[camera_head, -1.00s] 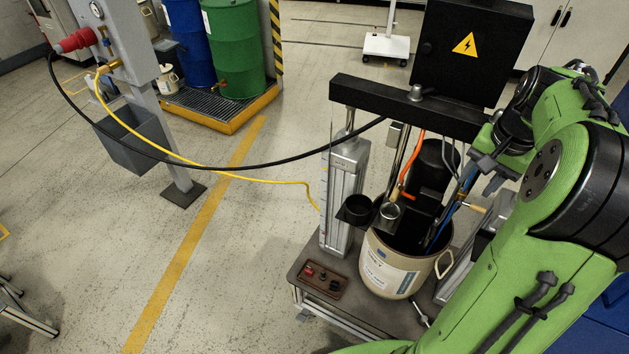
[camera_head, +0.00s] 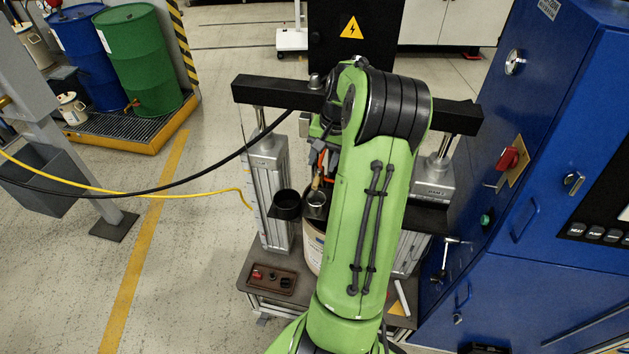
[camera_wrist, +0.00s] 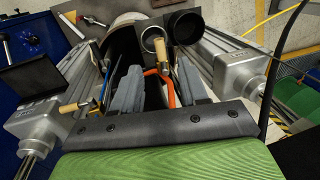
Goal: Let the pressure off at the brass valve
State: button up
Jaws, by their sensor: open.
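My gripper (camera_wrist: 158,66) shows in the wrist view with its two grey fingers apart and nothing held between them. A tan, brass-coloured cylindrical piece (camera_wrist: 153,80) lies in the gap between the fingers as seen, beside an orange hose (camera_wrist: 171,92); I cannot tell whether it is the brass valve or how far off it is. A similar tan piece (camera_wrist: 75,107) is left of the fingers. In the head view, a brass-coloured piece (camera_head: 317,181) shows at the orange hose, left of my arm, above the pail (camera_head: 311,246). My arm hides the gripper and much of the pump there.
Black crossbeam (camera_head: 275,94) stands on metal columns around the pail. Two cups, one black (camera_head: 286,205), sit at its rim. A control box (camera_head: 272,279) is on the cart. A blue cabinet (camera_head: 540,150) stands close right. Black and yellow hoses (camera_head: 190,193) hang across the left.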

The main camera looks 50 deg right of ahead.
aim_at(316, 183)
jog(key=f, duration=0.2)
jog(key=w+f, duration=0.1)
jog(key=f, duration=0.5)
jog(key=shift+w+a+b, duration=0.2)
jog(key=shift+a+b, duration=0.1)
jog(key=shift+b, duration=0.05)
jog(key=shift+r, duration=0.1)
grip_shut()
